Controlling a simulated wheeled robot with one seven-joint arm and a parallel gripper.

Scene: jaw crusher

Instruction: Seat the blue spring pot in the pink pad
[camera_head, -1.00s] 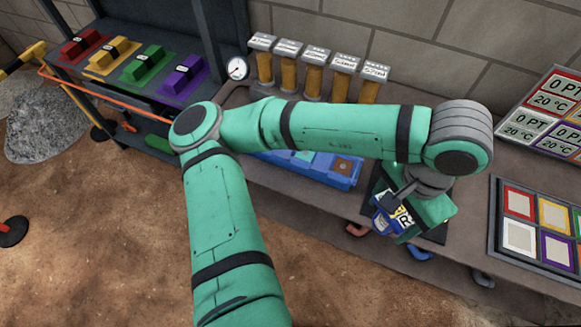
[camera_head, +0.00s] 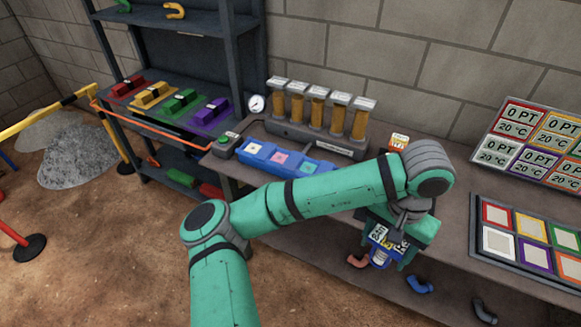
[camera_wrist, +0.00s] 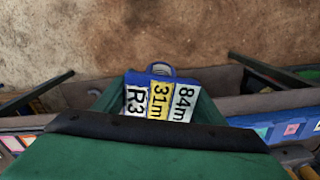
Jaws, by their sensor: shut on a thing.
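The blue spring pot (camera_head: 380,257) is held in my gripper (camera_head: 388,243), in front of the bench's front edge in the head view. In the wrist view the pot (camera_wrist: 160,72) sits between the two green fingers and shows labels reading R3, 31m and 84m. The pink pad (camera_head: 280,157) is the middle one of three coloured pads on a blue tray on the bench, left of my gripper and apart from the pot. It looks empty. The tray's pads also show at the right edge of the wrist view.
The blue tray (camera_head: 243,156) lies near a row of amber cylinders (camera_head: 316,110) and a gauge (camera_head: 257,103). An orange-labelled item (camera_head: 399,141) stands behind my arm. A colour panel (camera_head: 530,240) lies at right. Bent pipes (camera_head: 419,285) stick out below the bench edge.

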